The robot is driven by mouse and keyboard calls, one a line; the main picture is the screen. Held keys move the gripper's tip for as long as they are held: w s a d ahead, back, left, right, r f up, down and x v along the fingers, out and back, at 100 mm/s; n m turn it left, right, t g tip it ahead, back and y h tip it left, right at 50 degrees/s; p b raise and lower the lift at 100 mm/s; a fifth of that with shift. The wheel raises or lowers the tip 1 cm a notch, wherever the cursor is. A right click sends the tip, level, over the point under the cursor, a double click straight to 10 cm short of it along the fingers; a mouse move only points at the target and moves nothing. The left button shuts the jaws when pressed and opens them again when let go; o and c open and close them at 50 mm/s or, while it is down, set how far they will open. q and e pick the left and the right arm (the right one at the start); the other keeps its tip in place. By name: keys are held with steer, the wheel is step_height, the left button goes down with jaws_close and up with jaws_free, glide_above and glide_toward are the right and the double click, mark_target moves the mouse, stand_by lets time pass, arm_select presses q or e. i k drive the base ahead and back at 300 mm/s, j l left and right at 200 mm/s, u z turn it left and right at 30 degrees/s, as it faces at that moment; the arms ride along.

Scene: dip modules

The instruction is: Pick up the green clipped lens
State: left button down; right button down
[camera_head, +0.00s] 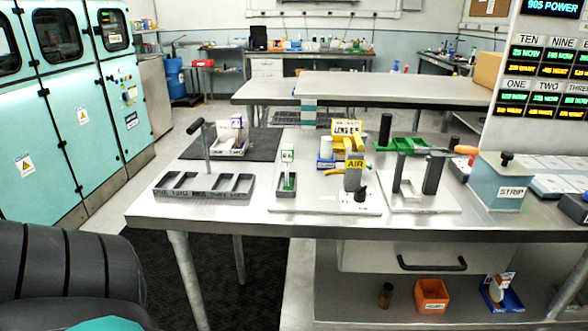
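A small upright piece with a white upper part and a green lower part (288,166) stands in a grey tray (287,192) near the front of the steel table. It looks like the green clipped lens, but it is too small to make out the lens itself. Neither of my grippers shows in the head view.
A slotted grey block (203,187) is left of it. A white holder (230,148) with a purple-marked piece stands behind left on a dark mat (257,145). A yellow-handled AIR device (354,167) stands close on the right, beside a blue-and-white box (326,160).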

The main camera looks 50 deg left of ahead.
mark_target(288, 149)
steer(key=k+u, duration=0.15)
steer(key=u, duration=1.35)
steer(key=i+l, duration=0.15)
steer(key=l, duration=0.2)
steer(key=l+u, duration=0.15)
steer(key=u, duration=0.3)
steer(key=l+u, duration=0.2)
steer(key=u, duration=0.25)
